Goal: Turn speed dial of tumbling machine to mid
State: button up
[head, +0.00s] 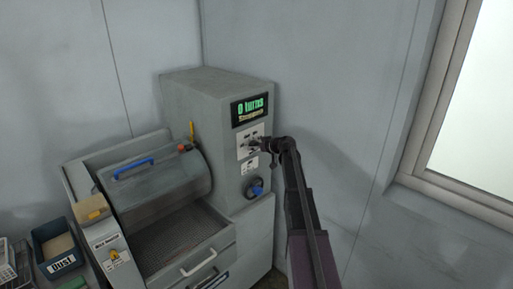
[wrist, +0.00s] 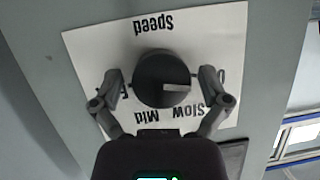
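The speed dial (wrist: 160,72) is a round black knob on a white label plate (wrist: 90,45), which appears upside down in the wrist view. Its grey pointer mark points right, towards a label mostly hidden behind my right finger. "Slow" and "Mid" are printed below the knob in the picture. A label at the left is partly hidden by my other finger. My gripper (wrist: 161,82) is open, with one finger on each side of the knob and visible gaps. In the head view my gripper (head: 262,145) is at the panel of the grey tumbling machine (head: 222,100).
A green display (head: 251,109) above the panel reads "0 turns". The drum (head: 165,190) with a blue handle is at the left. A wall and window (head: 480,120) are at the right.

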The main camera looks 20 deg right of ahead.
jog(key=c, duration=0.8)
jog(key=shift+d, duration=0.15)
